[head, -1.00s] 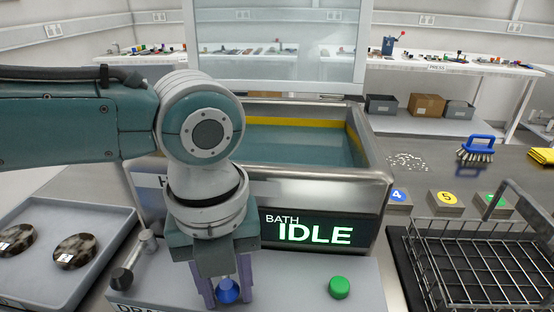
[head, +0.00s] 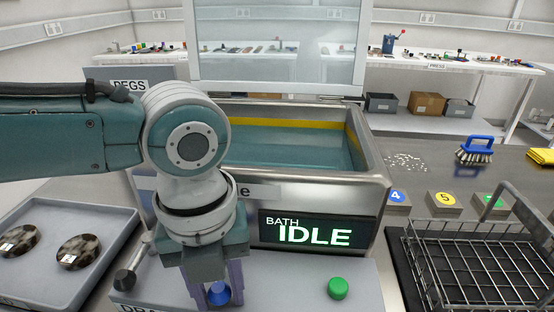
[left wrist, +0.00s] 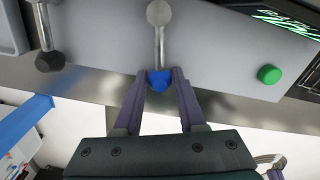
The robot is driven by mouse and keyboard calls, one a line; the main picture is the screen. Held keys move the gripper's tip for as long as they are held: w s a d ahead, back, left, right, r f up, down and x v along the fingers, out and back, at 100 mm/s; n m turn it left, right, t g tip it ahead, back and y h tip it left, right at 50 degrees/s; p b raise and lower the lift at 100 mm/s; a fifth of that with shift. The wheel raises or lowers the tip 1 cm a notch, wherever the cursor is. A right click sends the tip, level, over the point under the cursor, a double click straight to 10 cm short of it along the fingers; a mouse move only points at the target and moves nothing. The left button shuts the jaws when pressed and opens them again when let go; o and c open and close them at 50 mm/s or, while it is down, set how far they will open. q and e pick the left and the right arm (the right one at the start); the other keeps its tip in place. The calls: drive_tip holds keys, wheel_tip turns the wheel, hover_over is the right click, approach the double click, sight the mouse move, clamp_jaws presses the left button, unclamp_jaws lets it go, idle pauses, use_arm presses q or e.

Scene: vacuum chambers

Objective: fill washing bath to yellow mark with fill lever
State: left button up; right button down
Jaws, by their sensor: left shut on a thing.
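The washing bath (head: 330,182) is a steel tank holding teal water (head: 285,150). A yellow band (head: 280,124) runs along its inner back and right walls, and the water surface lies close below it. The bath display (head: 318,231) reads "BATH IDLE". My left gripper (head: 218,294) is shut on the blue knob of a lever in front of the bath. In the left wrist view the blue knob (left wrist: 158,80) sits between the fingertips (left wrist: 160,84), with its metal rod running up to a round pivot. My right gripper is not in view.
A black-knobbed lever (head: 125,280) stands left of my gripper, and a green button (head: 338,288) to its right. A grey tray (head: 100,222) with two speckled discs is at left. A wire basket (head: 470,262), numbered blocks and a blue brush (head: 475,149) are at right.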

use_arm(q)
drive_tip(key=shift+a, duration=0.4)
drive_tip(key=shift+s+a+p, duration=0.1)
drive_tip(key=shift+a+p, duration=0.2)
drive_tip(key=shift+p, duration=0.05)
drive_tip(key=shift+a, duration=0.1)
drive_tip(key=o, duration=0.6)
drive_tip(key=shift+r, duration=0.1)
wheel_tip(320, 180, up, 7)
drive_tip(key=p, duration=0.7)
